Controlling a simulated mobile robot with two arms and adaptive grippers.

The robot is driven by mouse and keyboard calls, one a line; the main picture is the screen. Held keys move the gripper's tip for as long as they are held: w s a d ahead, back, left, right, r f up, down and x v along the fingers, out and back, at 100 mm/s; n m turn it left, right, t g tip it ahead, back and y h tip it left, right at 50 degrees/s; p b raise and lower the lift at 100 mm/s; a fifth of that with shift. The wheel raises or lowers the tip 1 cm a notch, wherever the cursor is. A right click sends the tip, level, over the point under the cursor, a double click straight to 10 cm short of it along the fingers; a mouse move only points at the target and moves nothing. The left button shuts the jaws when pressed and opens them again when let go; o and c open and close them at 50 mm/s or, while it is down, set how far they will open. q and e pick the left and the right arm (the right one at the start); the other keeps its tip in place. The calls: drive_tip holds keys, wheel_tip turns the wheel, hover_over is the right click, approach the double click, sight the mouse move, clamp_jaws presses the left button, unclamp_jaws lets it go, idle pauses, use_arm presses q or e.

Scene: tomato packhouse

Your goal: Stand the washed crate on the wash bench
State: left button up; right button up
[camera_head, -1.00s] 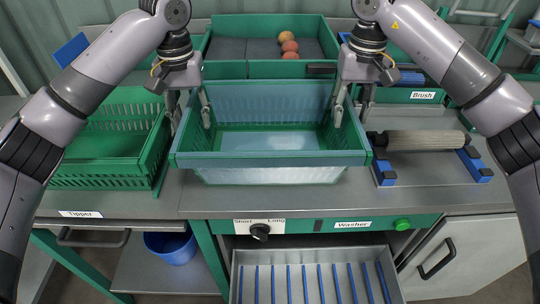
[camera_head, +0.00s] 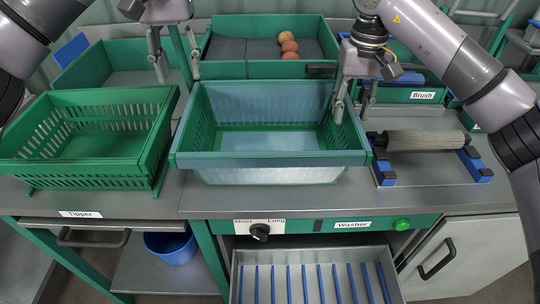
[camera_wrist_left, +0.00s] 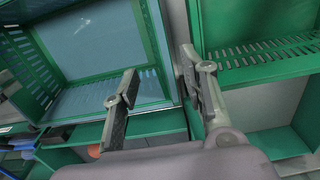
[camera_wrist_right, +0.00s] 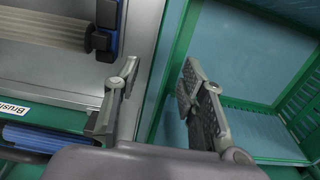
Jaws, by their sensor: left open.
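A green crate (camera_head: 368,158) with a pale bluish film on its walls stands upright on the bench (camera_head: 400,200), above the Washer label. My left gripper (camera_head: 174,62) is open and empty, behind and above this crate's back left corner. My right gripper (camera_head: 353,105) is open at the crate's right wall, one finger inside and one outside. The right wrist view shows the wall (camera_wrist_right: 165,80) between the fingers (camera_wrist_right: 160,80), with gaps visible.
Another green crate (camera_head: 140,158) stands at the left, above the Tipper label. A roller brush (camera_head: 420,141) on blue supports lies at the right. Behind is a green-walled tray (camera_head: 270,69) with several tomatoes. A slatted drawer (camera_head: 310,285) stands open below.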

wheel_tip(320, 180, up, 11)
idle(0.3)
idle(0.5)
